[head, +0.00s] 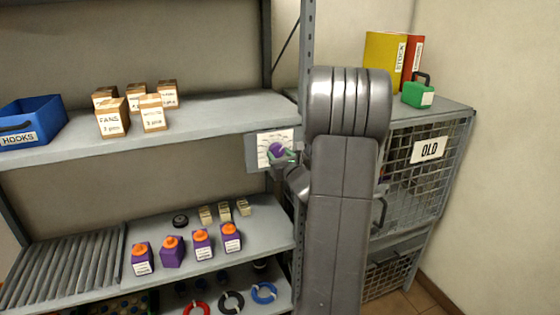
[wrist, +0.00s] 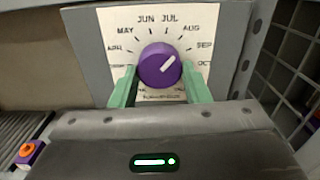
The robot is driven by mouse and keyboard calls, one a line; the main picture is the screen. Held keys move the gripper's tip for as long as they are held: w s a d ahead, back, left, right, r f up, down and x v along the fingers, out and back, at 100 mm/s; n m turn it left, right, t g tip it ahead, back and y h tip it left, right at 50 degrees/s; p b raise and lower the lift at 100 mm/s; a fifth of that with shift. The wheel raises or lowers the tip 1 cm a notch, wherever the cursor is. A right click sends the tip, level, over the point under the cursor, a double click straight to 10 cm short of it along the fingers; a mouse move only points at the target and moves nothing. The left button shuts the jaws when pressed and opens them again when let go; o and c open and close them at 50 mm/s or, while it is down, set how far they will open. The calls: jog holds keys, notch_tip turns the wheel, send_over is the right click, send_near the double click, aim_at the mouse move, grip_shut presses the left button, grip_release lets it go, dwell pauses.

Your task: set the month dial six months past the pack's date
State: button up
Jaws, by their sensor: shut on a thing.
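The month dial is a purple knob (wrist: 159,65) with a white pointer line, set on a white plate (wrist: 117,18) printed with months. The pointer aims up and right, close to AUG, on its SEP side. My gripper (wrist: 160,70) has its green fingers on either side of the knob and is shut on it. In the head view the knob (head: 277,149) shows on a plate at the shelf's right post, with my gripper (head: 283,156) at it. Several purple packs with orange caps (head: 171,250) stand on the lower shelf; their labels are too small to read.
Small cartons (head: 112,122) and a blue HOOKS bin (head: 32,121) stand on the upper shelf. A wire cage (head: 412,160) marked OLD is to the right, with a green box (head: 417,95) and folders (head: 384,60) on top. My arm hides part of the cage.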

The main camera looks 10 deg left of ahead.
dwell(0.3)
jog(key=o, duration=1)
jog(key=shift+c, duration=0.2)
jog(key=b+v, duration=0.2)
jog(key=v, duration=1.2)
jog(key=shift+w, duration=0.1)
